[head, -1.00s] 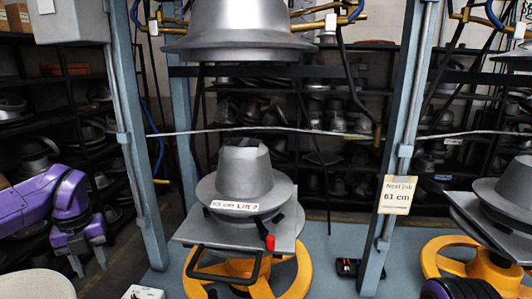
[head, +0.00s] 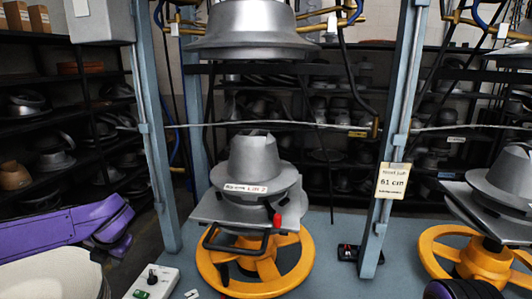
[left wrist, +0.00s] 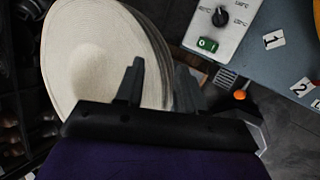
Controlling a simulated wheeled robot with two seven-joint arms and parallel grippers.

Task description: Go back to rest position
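My left arm comes in from the left in the head view, and its purple end (head: 110,232) is over the floor beside the cream straw hats (head: 55,275); the fingers do not show clearly there. In the left wrist view my left gripper (left wrist: 160,75) has its two dark fingers apart with nothing held between them. The stacked cream hats (left wrist: 95,55) lie beyond the fingers, to the left and centre. Only a purple piece of my right arm shows at the bottom right of the head view; the right gripper is out of view.
The hat press block (head: 252,160) stands in the centre above a yellow handwheel (head: 255,265). Blue-grey posts (head: 160,150) flank it. A control box with a dial (head: 150,282) sits at the front. A second press (head: 490,200) is at the right. Shelves of moulds line the back.

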